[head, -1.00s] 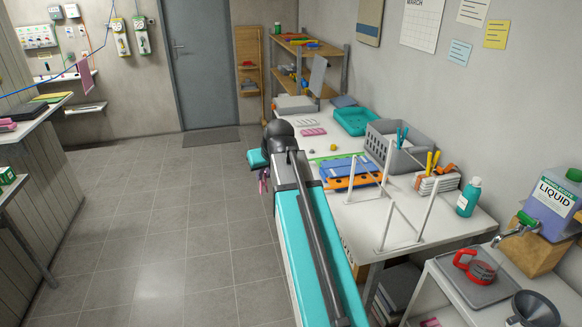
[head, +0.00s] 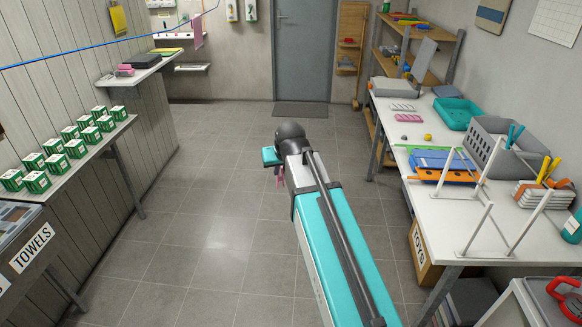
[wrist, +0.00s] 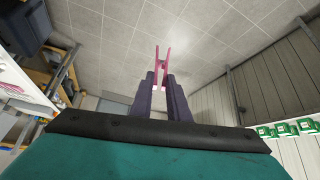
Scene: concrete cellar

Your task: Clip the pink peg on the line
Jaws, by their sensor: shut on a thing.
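My gripper (wrist: 161,82) is shut on the pink peg (wrist: 159,54), whose two prongs point away from the fingers in the wrist view. In the head view the pink peg (head: 281,177) shows small below the teal end of my arm, over open floor. The blue line (head: 100,56) crosses the upper left of the head view, well apart from the peg. A yellow cloth (head: 118,19) and a pink cloth (head: 198,31) hang near the line. The gripper's fingers are mostly hidden behind my arm in the head view.
A shelf (head: 75,165) with several green-and-white boxes (head: 58,162) runs along the left wall. A towels bin (head: 33,248) stands at lower left. A white table (head: 440,210) with a grey basket and white racks fills the right. The tiled floor between is clear.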

